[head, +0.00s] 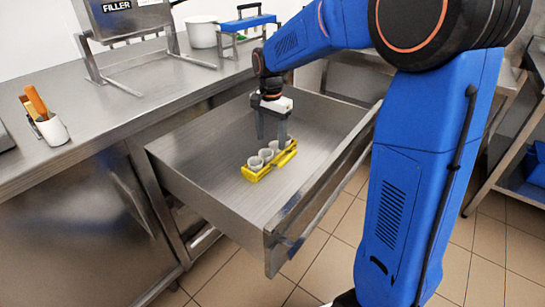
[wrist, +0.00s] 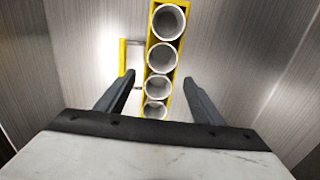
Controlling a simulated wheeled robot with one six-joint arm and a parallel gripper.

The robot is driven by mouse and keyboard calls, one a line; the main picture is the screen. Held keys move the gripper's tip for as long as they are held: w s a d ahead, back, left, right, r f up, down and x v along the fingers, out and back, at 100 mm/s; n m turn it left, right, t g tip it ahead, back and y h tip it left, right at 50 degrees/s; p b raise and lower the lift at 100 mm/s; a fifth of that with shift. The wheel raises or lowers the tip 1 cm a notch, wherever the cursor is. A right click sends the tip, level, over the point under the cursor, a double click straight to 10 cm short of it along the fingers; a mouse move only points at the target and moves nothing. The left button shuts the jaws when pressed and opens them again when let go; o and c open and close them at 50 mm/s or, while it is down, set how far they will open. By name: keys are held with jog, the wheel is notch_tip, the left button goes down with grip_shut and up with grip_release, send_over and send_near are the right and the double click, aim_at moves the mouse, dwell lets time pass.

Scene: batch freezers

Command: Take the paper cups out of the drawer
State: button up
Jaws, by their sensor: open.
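Several white paper cups (head: 265,154) stand in a row in a yellow holder (head: 258,174) on the floor of the open steel drawer (head: 205,178). In the wrist view the cups (wrist: 162,57) are seen from above with their open mouths up, and the yellow holder (wrist: 185,12) runs along both sides of the row. My gripper (head: 272,136) is inside the drawer at the far end of the row. In the wrist view my gripper (wrist: 159,80) is open, one finger on each side of the row. The nearest cup is partly hidden by the gripper body. I see no grip on anything.
The drawer's front wall and handle (head: 325,200) stand toward the right. The steel counter (head: 110,115) is at the left, with a white container of orange-handled tools (head: 53,130), a filler machine and a white pot (head: 201,32). The drawer floor around the holder is bare.

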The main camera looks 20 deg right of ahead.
aim_at(271, 151)
jog(key=shift+f, duration=3.35)
jog(key=c, duration=1)
jog(key=shift+o, duration=0.2)
jog(key=shift+r, duration=0.15)
